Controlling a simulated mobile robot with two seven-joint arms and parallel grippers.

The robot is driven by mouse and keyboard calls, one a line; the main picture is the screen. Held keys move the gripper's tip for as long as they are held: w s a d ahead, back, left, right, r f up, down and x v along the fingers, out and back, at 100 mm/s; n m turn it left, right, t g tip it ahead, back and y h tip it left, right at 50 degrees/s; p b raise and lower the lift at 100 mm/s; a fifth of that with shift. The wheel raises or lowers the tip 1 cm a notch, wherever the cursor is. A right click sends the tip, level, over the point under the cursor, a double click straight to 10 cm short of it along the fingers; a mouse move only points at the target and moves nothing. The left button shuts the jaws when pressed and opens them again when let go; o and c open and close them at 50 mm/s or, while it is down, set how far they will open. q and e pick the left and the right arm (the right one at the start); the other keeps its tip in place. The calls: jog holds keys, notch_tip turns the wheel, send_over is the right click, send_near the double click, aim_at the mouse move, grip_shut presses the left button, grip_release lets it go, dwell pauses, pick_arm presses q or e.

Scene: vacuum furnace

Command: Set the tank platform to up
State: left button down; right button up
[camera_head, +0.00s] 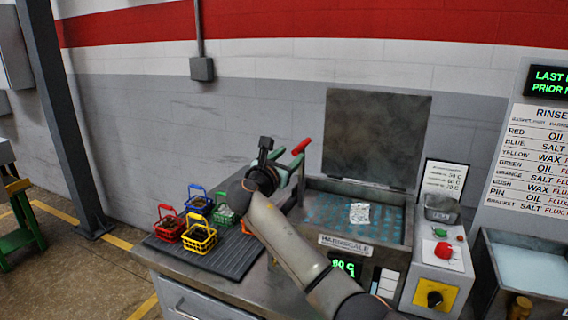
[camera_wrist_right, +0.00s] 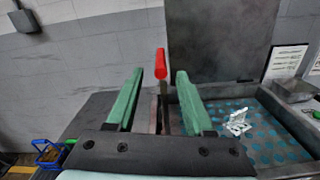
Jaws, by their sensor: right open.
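The tank (camera_head: 355,225) stands with its lid (camera_head: 378,135) raised, and a blue dotted platform (camera_head: 325,208) shows inside it. The tank also shows in the right wrist view (camera_wrist_right: 265,140). A lever with a red handle (camera_head: 301,146) rises at the tank's left side. In the right wrist view the red handle (camera_wrist_right: 161,62) shows between the green fingers, beyond their tips. My right gripper (camera_head: 287,158) is open beside the lever and holds nothing. I cannot tell whether a finger touches the lever. The lever's lower part is partly hidden. My left gripper is not in view.
Small coloured baskets (camera_head: 200,236) stand on a dark ribbed mat (camera_head: 232,257) left of the tank. A control box (camera_head: 441,262) with a red button and a black knob stands at the right. A small crumpled sheet (camera_head: 359,213) lies inside the tank.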

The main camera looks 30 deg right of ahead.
jog(key=shift+v, duration=1.5)
